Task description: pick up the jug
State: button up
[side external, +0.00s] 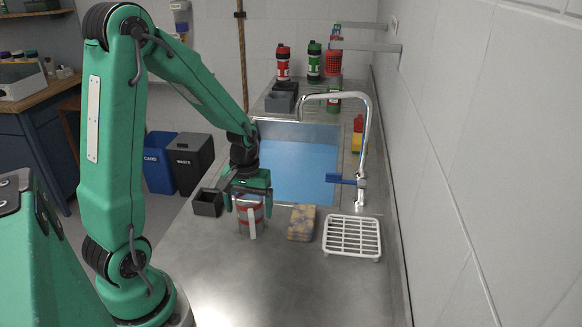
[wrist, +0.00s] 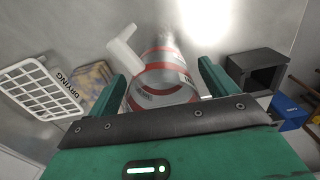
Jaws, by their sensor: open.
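The jug (side external: 241,213) is clear with red bands and a white handle, and stands upright on the steel counter. My gripper (side external: 251,204) is right above it, pointing down, with its fingers at the level of the jug's upper part. In the wrist view the jug (wrist: 165,82) lies between the two green fingers of my open gripper (wrist: 163,85), one on each side. The white handle (wrist: 122,50) points up and left there. Gaps show between the fingers and the jug, though the left finger is close to it. The lower near side of the jug is hidden by my gripper in the wrist view.
A sponge (side external: 301,222) and a white drying rack (side external: 352,237) lie right of the jug. A dark open box (side external: 208,202) is close on its left. The blue sink (side external: 300,170) with a tall tap (side external: 363,130) is behind. The front counter is clear.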

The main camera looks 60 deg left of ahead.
jog(key=shift+c, duration=0.5)
jog(key=c, duration=1)
jog(key=shift+r, duration=0.2)
jog(key=shift+r, duration=0.95)
jog(key=d+r, duration=0.3)
jog(key=s+d+r, duration=0.1)
jog(key=d+r, duration=0.2)
jog(key=d, duration=0.1)
jog(key=s+d+r, duration=0.1)
jog(key=d+r, duration=0.1)
jog(key=d, duration=0.2)
jog(key=shift+d+r, duration=0.25)
jog(key=shift+r, duration=0.15)
jog(key=shift+w, duration=0.1)
